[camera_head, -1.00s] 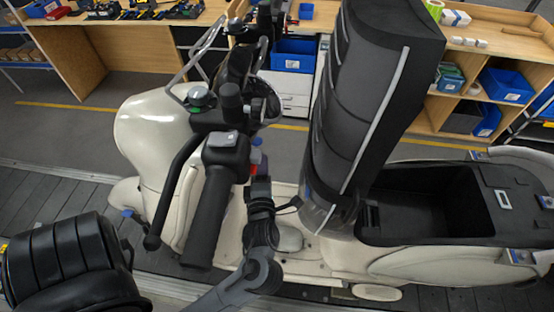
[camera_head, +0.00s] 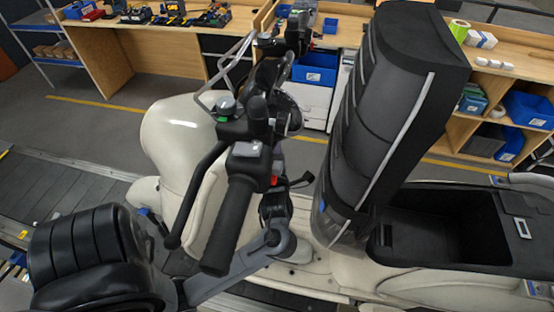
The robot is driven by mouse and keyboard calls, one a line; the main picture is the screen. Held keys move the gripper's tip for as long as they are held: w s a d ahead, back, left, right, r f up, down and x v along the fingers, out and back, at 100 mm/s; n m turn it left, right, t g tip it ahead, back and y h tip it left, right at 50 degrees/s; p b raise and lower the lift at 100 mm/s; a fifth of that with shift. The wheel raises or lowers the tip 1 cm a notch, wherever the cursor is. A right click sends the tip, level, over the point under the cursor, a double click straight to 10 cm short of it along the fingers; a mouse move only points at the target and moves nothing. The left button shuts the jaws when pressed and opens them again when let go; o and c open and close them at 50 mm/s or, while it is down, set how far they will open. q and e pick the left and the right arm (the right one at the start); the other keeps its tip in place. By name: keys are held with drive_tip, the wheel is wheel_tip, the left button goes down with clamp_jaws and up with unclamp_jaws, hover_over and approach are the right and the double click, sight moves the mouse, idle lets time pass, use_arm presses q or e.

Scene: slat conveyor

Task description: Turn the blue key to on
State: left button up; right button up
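A cream scooter (camera_head: 170,135) stands across the view, with its black handlebar grip (camera_head: 228,225) pointing toward me. My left arm reaches in from the lower left, under the grip. My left gripper (camera_head: 275,190) is just right of the grip, below the handlebar controls. Its fingertips are largely hidden, so its opening is unclear. A small red part (camera_head: 274,181) shows beside it. The blue key cannot be made out; the handlebar and gripper cover that area. My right gripper is not in view.
The black seat (camera_head: 395,110) is raised upright close to the right of my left gripper. Behind it is an open storage well (camera_head: 440,245). A dark brake lever (camera_head: 190,200) stands left of the grip. The slat conveyor (camera_head: 60,185) runs beneath. Wooden workbenches (camera_head: 160,45) stand behind.

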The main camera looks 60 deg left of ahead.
use_arm(q)
drive_tip(key=shift+w+a, duration=0.25)
drive_tip(key=shift+a, duration=0.2)
drive_tip(key=shift+c, duration=0.4)
drive_tip(key=c, duration=0.6)
clamp_jaws()
